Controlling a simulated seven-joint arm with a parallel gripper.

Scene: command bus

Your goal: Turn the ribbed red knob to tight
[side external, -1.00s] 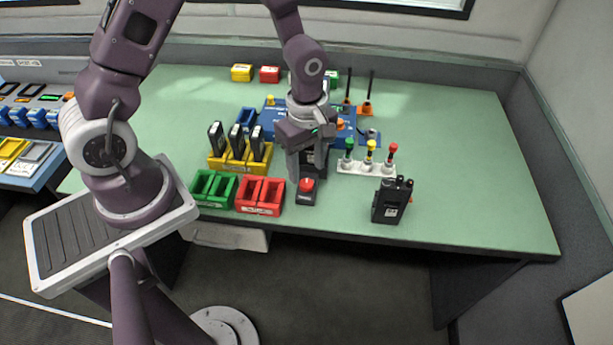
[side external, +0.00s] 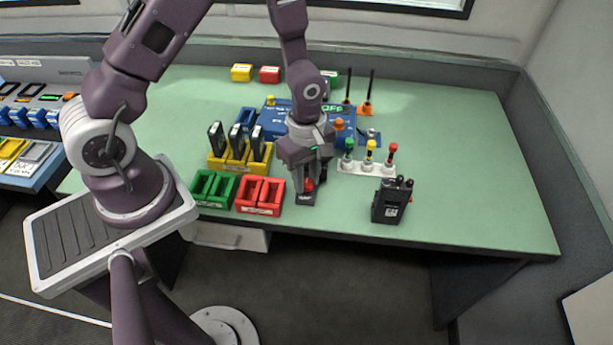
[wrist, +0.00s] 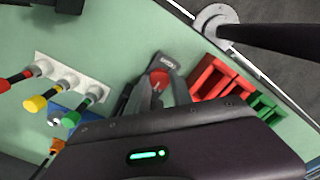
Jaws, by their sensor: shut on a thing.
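The ribbed red knob (side external: 309,184) sits on a small black block (side external: 306,198) near the front edge of the table. In the wrist view the red knob (wrist: 158,82) shows between my fingers, partly hidden by them, with the black block (wrist: 167,62) extending behind it. My gripper (side external: 309,182) points down over the block and is shut on the knob. In the wrist view my gripper (wrist: 154,88) has a finger on each side of the red top. The marking on the block is too small to read.
Red bins (side external: 260,197) and green bins (side external: 213,189) stand close on the left. A white rack (side external: 367,168) with green, yellow and red-topped pieces stands at right, near a black radio (side external: 392,200). A blue box (side external: 345,131) is behind. The table's right side is clear.

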